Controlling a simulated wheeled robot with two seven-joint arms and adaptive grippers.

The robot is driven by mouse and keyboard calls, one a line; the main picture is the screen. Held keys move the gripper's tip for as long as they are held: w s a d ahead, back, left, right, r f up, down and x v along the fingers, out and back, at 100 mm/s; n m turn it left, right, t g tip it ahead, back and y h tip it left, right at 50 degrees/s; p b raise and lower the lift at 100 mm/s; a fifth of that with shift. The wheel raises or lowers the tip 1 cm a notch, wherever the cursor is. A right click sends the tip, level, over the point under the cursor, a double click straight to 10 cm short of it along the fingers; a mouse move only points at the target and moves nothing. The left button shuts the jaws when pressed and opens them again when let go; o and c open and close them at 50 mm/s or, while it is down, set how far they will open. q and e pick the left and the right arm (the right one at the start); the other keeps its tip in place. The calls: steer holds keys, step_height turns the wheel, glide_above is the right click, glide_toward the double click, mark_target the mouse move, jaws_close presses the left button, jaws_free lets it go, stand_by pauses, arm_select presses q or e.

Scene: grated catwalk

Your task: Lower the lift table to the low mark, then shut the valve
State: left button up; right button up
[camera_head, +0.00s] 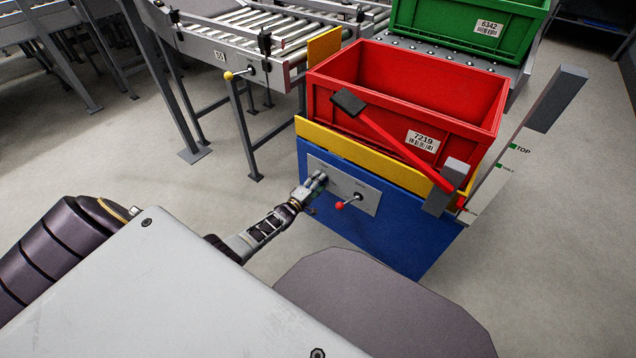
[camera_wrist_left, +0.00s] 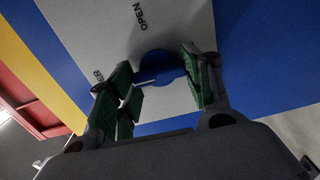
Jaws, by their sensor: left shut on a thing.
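The lift table (camera_head: 385,235) is a blue block with a yellow top edge and carries a red crate (camera_head: 345,110) labelled 7219. A grey panel (camera_head: 372,198) on its face holds a red-knobbed lever (camera_head: 340,206). My left gripper (camera_head: 316,182) is at the panel's left part. In the left wrist view its green-padded fingers (camera_wrist_left: 165,90) are shut around a round blue valve knob (camera_wrist_left: 160,68), beside the word OPEN. The knob is hidden by the gripper in the head view. A scale post at the right has a TOP mark (camera_head: 514,147) and a red pointer (camera_head: 461,203) near its lower end.
A red bar with a dark pad (camera_head: 400,150) slants across the crate's front. A roller conveyor (camera_head: 235,40) with a yellow-knobbed lever (camera_head: 230,75) stands at upper left. A green crate (camera_head: 465,22) is behind. The floor at right is clear.

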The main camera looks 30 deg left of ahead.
arm_select(q)
steer(key=shift+n, duration=0.3)
steer(key=o, duration=1)
steer(key=shift+s, duration=0.2)
steer(key=shift+s+a, duration=0.15)
steer(key=shift+s, duration=1.75)
steer(key=shift+s+a, duration=0.2)
steer(key=shift+s, duration=1.75)
steer(key=shift+s+a, duration=0.15)
steer(key=shift+s, duration=1.75)
steer(key=shift+m, duration=0.4)
